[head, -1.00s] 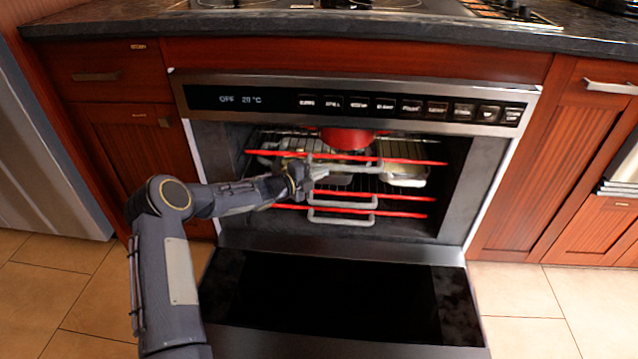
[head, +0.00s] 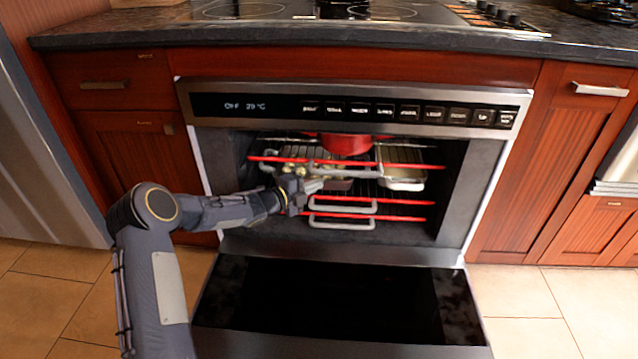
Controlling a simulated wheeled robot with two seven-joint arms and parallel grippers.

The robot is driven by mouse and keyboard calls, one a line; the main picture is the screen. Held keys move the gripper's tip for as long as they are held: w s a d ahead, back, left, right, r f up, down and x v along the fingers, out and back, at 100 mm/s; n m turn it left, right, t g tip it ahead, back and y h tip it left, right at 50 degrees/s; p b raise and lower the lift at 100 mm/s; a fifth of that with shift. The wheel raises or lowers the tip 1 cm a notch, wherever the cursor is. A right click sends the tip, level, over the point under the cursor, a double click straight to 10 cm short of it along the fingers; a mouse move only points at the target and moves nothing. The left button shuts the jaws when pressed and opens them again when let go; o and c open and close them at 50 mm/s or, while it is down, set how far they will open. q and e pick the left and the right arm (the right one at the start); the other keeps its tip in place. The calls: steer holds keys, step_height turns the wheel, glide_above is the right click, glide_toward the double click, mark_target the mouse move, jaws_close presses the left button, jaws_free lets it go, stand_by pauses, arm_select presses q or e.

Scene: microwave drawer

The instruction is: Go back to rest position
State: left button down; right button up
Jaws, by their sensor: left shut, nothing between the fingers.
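My left arm comes in from the left in the head view. Its gripper (head: 312,186) is shut and empty at the mouth of the open oven (head: 230,170), in front of the racks. The gripper overlaps the grey rack handles in the picture; I cannot tell whether it touches one. My right gripper is not in view.
The oven door (head: 330,300) is folded down flat below my arm. Inside are racks with red front bars (head: 400,202), a red pot (head: 346,143) and a light tray (head: 403,180). The counter (head: 120,40) runs above. Tiled floor is free on both sides.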

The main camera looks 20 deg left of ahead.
arm_select(q)
steer(key=s+a+r+n+g+y+p, duration=0.1)
steer(key=s+a+r+n+y, duration=0.35)
steer(key=s+r+n, duration=0.35)
steer(key=s+a+r+n+g+y+p, duration=0.1)
steer(key=s+a+r+n+y, duration=0.35)
steer(key=s+r, duration=0.45)
steer(key=s+d+f+n+g+h, duration=0.15)
steer(key=s+d+n, duration=0.25)
steer(key=s, duration=0.6)
steer(key=s+d+f+n+g+h, duration=0.1)
steer(key=s+d+n+g, duration=0.2)
steer(key=s, duration=0.8)
steer(key=s+d+f+n+g+h, duration=0.1)
steer(key=s+d+n, duration=0.35)
steer(key=s, duration=0.55)
step_height(320, 180, up, 35)
steer(key=p, duration=3.5)
steer(key=shift+s+r+n+p, duration=0.15)
steer(key=shift+s+n+p, duration=0.2)
steer(key=shift+n, duration=0.05)
